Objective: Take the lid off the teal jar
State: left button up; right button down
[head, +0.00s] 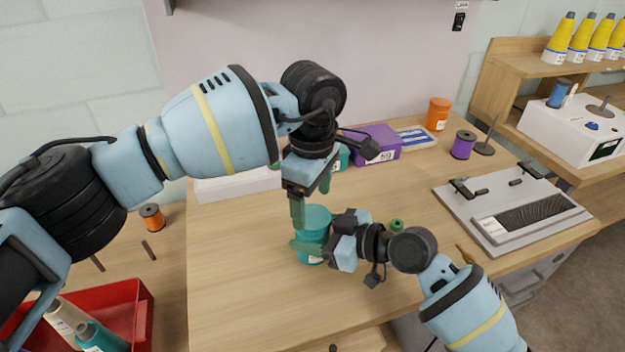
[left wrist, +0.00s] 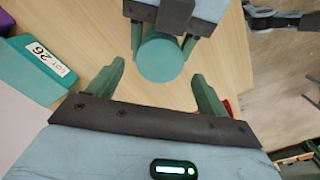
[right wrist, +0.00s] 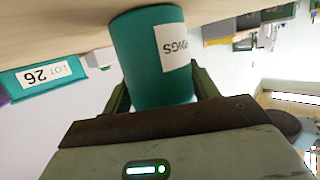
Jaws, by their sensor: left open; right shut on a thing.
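The teal jar (head: 316,242) stands upright on the table, its teal lid (head: 316,217) on top. In the left wrist view the lid (left wrist: 160,59) is a round disc seen from above. My right gripper (head: 312,250) is shut around the jar's body from the right; the right wrist view shows the jar (right wrist: 147,55) and its white label between the fingers. My left gripper (head: 311,205) points down above the jar. It is open and empty, its fingers (left wrist: 157,72) apart on either side of the lid in the left wrist view, and partly hides the jar in the head view.
A teal box labelled lot 26 (left wrist: 38,70) and a purple box (head: 378,146) stand behind. An orange jar (head: 437,114), purple spool (head: 463,145) and grey clamp plate (head: 512,215) are to the right. A red bin (head: 137,305) is lower left. The table's front left is clear.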

aim_at(312, 216)
pick_arm(q)
jog(key=shift+f, duration=1.55)
jog(key=c, duration=1)
jog(key=n, duration=0.9)
jog(key=shift+n, duration=0.3)
jog(key=shift+r, duration=0.35)
jog(key=shift+r, duration=0.75)
jog(key=shift+r, duration=0.15)
